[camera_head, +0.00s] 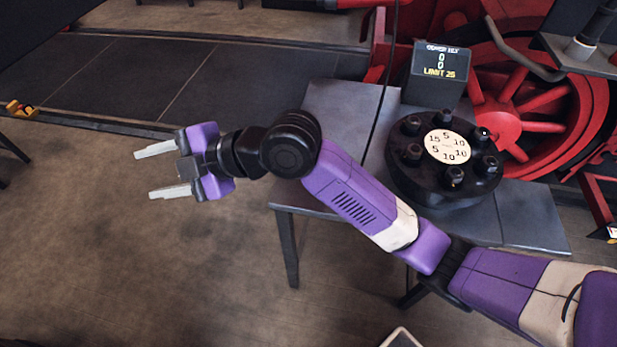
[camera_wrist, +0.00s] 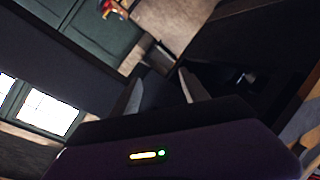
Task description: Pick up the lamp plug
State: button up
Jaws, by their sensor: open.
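My gripper (camera_head: 160,170) is open and empty in the head view, held out over the floor to the left of the grey table (camera_head: 335,108). In the wrist view its two fingers (camera_wrist: 160,95) stand apart with nothing between them. I cannot make out a lamp plug for certain in either view. A round black device (camera_head: 440,185) stands on the table, with several dark knobs around a cream dial plate (camera_head: 447,145) bearing numbers. My arm reaches across in front of the table.
Large red spoked wheels (camera_head: 530,100) fill the back right. A small yellow item (camera_head: 20,109) lies at far left. The floor (camera_head: 110,250) below my gripper is clear.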

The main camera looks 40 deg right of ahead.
jog(key=s+d+f+n+g+h+p, duration=0.1)
jog(key=s+d+f+n+g+h, duration=0.15)
jog(key=d+f, duration=0.45)
jog(key=s+d+f+n+g+h, duration=0.2)
jog(key=d+f+g+h, duration=0.1)
jog(key=d, duration=0.7)
jog(key=s+d+f+g+h, duration=0.1)
jog(key=s+d, duration=0.2)
jog(key=d, duration=0.3)
jog(key=s+d+f+n+g+h, duration=0.1)
jog(key=s+d+h, duration=0.1)
jog(key=d, duration=0.5)
jog(key=s+d+f+g+h, duration=0.1)
jog(key=s+d+g, duration=0.1)
jog(key=s+d, duration=0.3)
jog(key=shift+d+f+n+p, duration=0.25)
jog(key=shift+d+p, duration=0.15)
jog(key=shift+d, duration=0.35)
jog(key=shift+w+f+p, duration=0.1)
jog(key=shift+f+p, duration=0.75)
jog(key=shift+f, duration=2.85)
jog(key=shift+c, duration=0.2)
grip_shut()
